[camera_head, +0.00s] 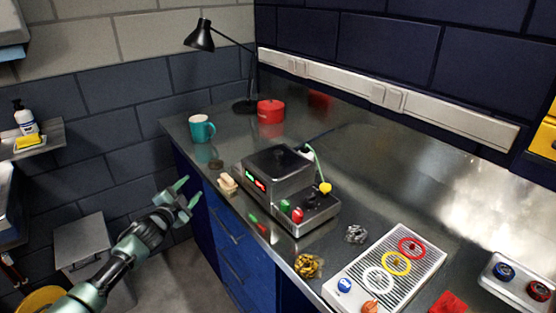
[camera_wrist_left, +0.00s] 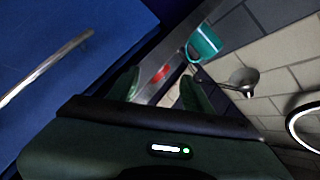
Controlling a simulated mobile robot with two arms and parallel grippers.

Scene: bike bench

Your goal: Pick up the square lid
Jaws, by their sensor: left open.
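A dark square plate with a small knob (camera_head: 277,158), which looks like the square lid, sits on top of the silver device (camera_head: 268,182) with lit displays on the bench. I cannot tell whether it is loose. My left gripper (camera_head: 188,192) is open and empty, in front of the blue cabinet and left of the device, clear of the lid. Its fingers show in the left wrist view (camera_wrist_left: 160,90), with nothing held between them. The lid cannot be made out in the left wrist view. My right gripper is not in view.
A teal mug (camera_head: 201,129), red pot (camera_head: 270,111) and black lamp (camera_head: 199,38) stand at the back. A small tan item (camera_head: 228,183) lies near the bench edge. A panel with coloured rings (camera_head: 388,272) is at the right. Blue drawers (camera_head: 232,237) are below.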

